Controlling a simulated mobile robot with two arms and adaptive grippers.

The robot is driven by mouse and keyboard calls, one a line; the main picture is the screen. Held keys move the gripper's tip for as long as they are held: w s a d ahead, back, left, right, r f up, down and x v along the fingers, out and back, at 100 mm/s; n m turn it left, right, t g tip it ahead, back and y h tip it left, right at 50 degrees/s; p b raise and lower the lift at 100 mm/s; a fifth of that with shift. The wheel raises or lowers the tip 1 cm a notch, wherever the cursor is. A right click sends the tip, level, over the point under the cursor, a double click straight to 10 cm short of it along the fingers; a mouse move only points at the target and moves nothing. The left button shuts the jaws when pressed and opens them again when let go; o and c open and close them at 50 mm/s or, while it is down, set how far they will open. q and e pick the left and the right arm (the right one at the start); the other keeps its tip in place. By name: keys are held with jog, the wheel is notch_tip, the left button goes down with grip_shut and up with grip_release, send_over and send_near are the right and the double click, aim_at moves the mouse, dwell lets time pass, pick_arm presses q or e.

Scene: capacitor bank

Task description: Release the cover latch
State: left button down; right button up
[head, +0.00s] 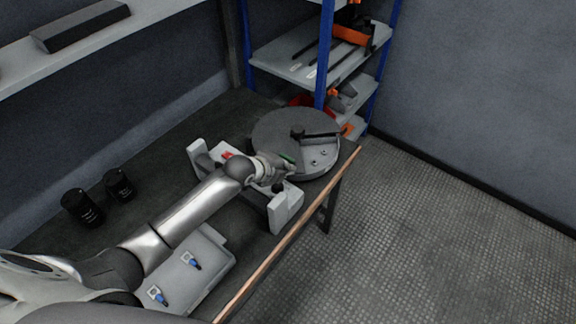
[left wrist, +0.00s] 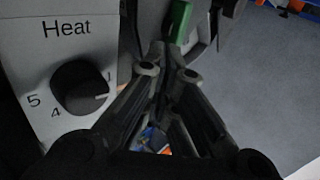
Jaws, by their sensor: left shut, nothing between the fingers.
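The tab also shows in the left wrist view (left wrist: 180,20), just beyond my fingertips. My left gripper (head: 284,170) is beside the near edge of the cover, by the tab. In the left wrist view its fingers (left wrist: 168,60) are closed together and empty. Whether they touch the tab is unclear. My right gripper is not in view.
A light grey housing (head: 285,208) stands close under my left gripper. A panel marked "Heat" with a black dial (left wrist: 80,87) is left of the fingers. Two black cylinders (head: 82,206) and a grey tray (head: 215,250) are on the bench. A blue-framed shelf (head: 322,60) stands behind.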

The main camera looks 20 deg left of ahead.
pick_arm(q)
jog(key=shift+x, duration=1.1)
jog(key=shift+d+n+p, duration=0.15)
jog(key=shift+n+p, duration=0.15)
jog(key=shift+p, duration=0.05)
jog(key=shift+d+n+y, duration=0.1)
jog(key=shift+n+y, duration=0.2)
jog(key=shift+y, duration=0.2)
jog(key=shift+w+d+n+y+p, duration=0.15)
jog(key=shift+n+y+p, duration=0.2)
jog(key=shift+p, duration=0.2)
